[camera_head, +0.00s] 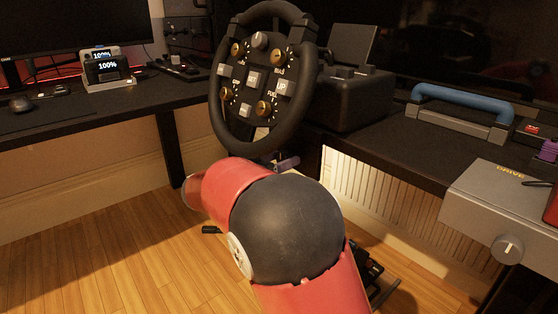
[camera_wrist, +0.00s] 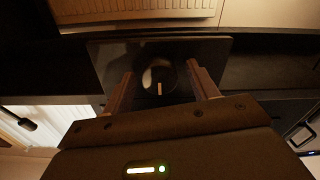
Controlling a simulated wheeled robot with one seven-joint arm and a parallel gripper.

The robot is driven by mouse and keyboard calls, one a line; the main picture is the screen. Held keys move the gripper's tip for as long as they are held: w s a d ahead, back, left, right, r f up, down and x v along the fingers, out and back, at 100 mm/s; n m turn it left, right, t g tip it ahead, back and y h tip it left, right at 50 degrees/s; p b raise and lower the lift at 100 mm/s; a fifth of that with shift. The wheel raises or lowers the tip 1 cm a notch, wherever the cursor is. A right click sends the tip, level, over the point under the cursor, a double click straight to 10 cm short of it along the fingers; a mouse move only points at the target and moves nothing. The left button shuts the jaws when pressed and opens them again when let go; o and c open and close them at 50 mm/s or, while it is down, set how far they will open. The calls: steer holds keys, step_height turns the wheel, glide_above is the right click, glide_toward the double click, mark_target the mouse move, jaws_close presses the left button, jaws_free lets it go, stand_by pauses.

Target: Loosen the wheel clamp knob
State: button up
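The black racing wheel (camera_head: 296,118) stands upright at the desk in the head view, its face covered with buttons and small knobs. In the wrist view, a round dark knob (camera_wrist: 158,88) with a pale pointer mark sits on a dark plate (camera_wrist: 225,50). My gripper (camera_wrist: 160,70) is open, with one finger on each side of this knob and a visible gap to it on both sides. I cannot tell how deep the fingertips reach around it. In the head view my red and black arm hides most of the area below the wheel, including the knob.
A blue-handled item (camera_head: 460,103) and a black box (camera_head: 350,100) stand on the desk. Pedals (camera_head: 370,272) lie low behind my arm. The wooden floor at left is clear.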

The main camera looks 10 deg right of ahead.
steer(key=c, duration=0.9)
steer(key=shift+c, duration=0.2)
steer(key=shift+n, duration=0.3)
steer(key=n+b, duration=0.1)
steer(key=n, duration=0.1)
steer(key=shift+n, duration=0.4)
steer(key=n, duration=0.4)
steer(key=n+p, duration=0.2)
steer(key=n, duration=0.3)
steer(key=shift+n, duration=0.4)
steer(key=shift+n+p, duration=1.15)
steer(key=shift+n, duration=0.35)
steer(key=shift+f, duration=0.1)
